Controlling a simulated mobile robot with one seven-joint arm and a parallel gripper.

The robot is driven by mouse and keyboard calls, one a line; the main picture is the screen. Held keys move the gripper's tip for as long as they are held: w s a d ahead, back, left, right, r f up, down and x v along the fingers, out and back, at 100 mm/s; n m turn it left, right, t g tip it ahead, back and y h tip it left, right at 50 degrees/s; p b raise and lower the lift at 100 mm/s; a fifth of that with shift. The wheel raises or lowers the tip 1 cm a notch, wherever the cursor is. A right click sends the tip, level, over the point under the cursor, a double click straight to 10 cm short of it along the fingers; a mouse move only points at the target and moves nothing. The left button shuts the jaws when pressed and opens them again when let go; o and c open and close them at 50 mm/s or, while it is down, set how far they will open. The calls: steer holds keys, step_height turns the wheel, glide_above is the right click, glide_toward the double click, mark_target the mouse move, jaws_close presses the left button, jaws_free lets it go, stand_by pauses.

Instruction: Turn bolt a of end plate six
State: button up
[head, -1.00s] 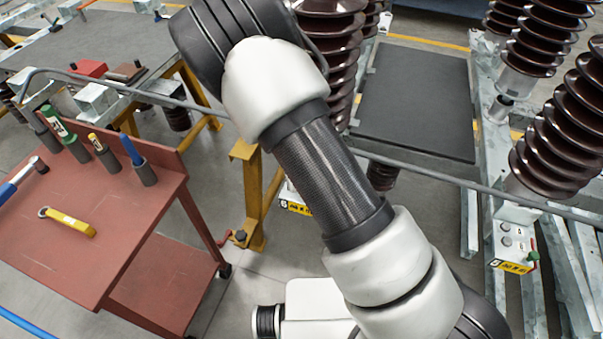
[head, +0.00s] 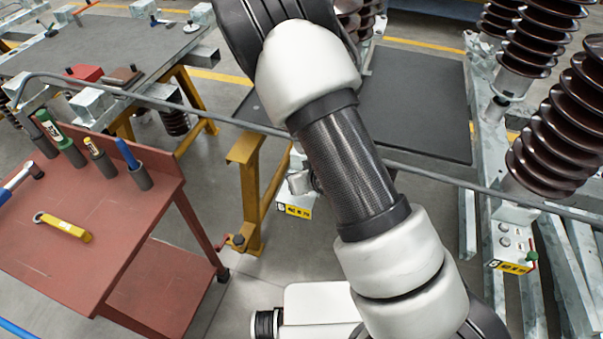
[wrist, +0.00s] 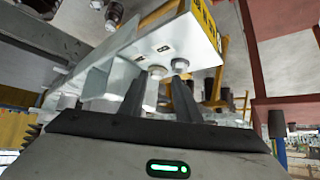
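In the wrist view, a pale grey end plate (wrist: 205,50) with a yellow label fills the upper middle. Two silver bolts are below its small letter marks, a left bolt (wrist: 157,73) and a right bolt (wrist: 180,65). The letters and number are too small to read surely. My gripper (wrist: 160,85) has its two dark fingers apart, pointing up at the bolts. The left bolt appears between the fingers; the right bolt is at the right fingertip. I cannot tell contact. In the head view my gripper is hidden; a yellow-labelled end plate (head: 295,208) shows left of my arm.
Another yellow-labelled end plate (head: 512,240) stands at right below brown insulators (head: 560,150). A red cart (head: 90,220) at left holds a yellow wrench (head: 64,227) and several upright tools. A grey rail (head: 230,122) crosses behind my arm, near a yellow post (head: 250,195).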

steer(key=shift+w+d, duration=0.15)
steer(key=shift+d, duration=0.2)
steer(key=shift+a+m+h, duration=0.1)
steer(key=shift+m+h, duration=0.2)
